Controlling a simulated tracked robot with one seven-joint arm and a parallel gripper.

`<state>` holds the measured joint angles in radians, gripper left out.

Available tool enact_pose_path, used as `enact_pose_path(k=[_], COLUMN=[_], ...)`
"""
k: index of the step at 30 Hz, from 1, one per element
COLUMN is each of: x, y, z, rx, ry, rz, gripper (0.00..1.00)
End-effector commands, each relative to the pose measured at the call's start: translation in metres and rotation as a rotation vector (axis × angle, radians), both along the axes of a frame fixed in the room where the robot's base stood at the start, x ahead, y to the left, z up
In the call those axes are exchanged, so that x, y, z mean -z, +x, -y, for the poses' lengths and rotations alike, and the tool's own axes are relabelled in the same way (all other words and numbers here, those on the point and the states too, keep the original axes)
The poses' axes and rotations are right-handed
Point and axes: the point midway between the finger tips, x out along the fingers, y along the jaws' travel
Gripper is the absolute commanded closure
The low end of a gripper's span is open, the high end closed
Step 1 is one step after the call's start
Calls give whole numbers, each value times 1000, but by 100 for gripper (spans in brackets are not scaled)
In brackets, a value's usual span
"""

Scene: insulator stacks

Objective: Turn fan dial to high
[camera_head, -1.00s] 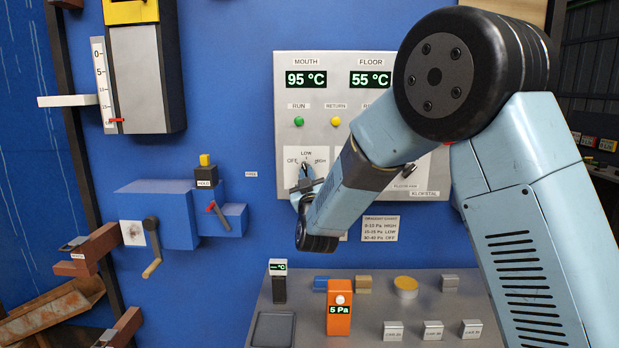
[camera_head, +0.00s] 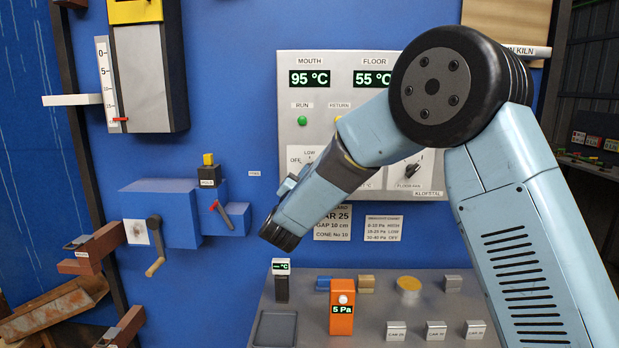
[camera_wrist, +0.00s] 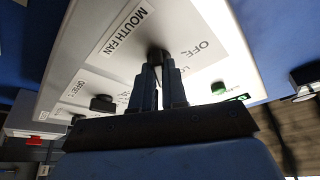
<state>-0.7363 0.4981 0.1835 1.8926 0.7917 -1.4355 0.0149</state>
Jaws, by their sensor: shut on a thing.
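The mouth fan dial (camera_wrist: 157,51) is a dark knob on a white plate. In the wrist view, the plate carries the words MOUTH FAN and OFF. My gripper (camera_wrist: 158,67) is shut on the knob, its two fingers pointing at the plate. In the head view, the dial plate (camera_head: 308,153) shows its OFF and LOW labels, but my forearm and hand hide the knob and the HIGH side. My gripper (camera_head: 290,184) shows in part at the plate's lower left. I cannot tell which mark the dial points to.
The grey control panel (camera_head: 285,90) shows 95 °C and 55 °C, with a green RUN light (camera_head: 302,120). A second dial (camera_head: 411,170) sits to the right. An orange meter (camera_head: 342,318) reading 5 Pa stands on the grey bench (camera_head: 380,290). A crank (camera_head: 154,246) is at left.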

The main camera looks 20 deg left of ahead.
Motion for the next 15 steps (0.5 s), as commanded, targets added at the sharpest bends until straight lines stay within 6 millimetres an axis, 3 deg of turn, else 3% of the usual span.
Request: enact_pose_path(k=[15], x=[1], y=[1], z=[0], rx=[6], ry=[364], rz=[-94], gripper=[100])
